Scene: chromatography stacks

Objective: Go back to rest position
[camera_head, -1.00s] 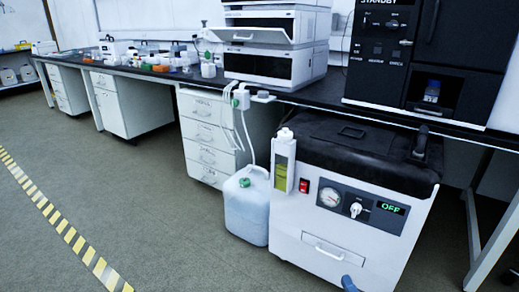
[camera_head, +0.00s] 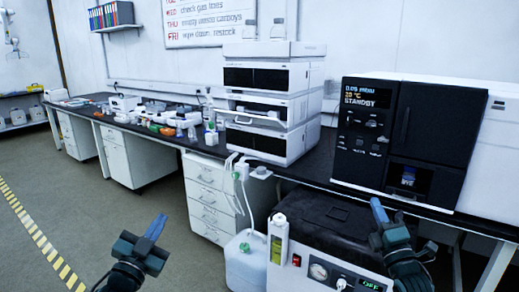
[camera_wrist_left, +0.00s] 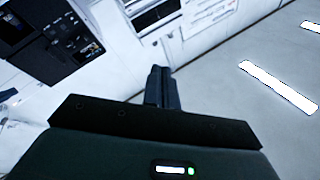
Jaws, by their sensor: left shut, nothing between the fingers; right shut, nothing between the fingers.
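My left gripper (camera_head: 152,232) is at the lower left of the head view, raised over the floor in front of the bench. Its blue-tipped fingers are together and hold nothing. In the left wrist view its dark fingers (camera_wrist_left: 161,88) are also together and empty, pointing at the blurred room. My right gripper (camera_head: 380,214) is at the lower right of the head view, in front of the white pump unit and its black top. Its blue fingertips are together with nothing between them. Neither gripper visibly touches anything.
A long black bench (camera_head: 172,138) carries a white chromatography stack (camera_head: 268,142) and a black instrument (camera_head: 402,133). Below stand the white pump unit (camera_head: 314,282), a carboy (camera_head: 245,266) and drawers (camera_head: 212,205). Open floor (camera_head: 60,190) with a striped line lies at left.

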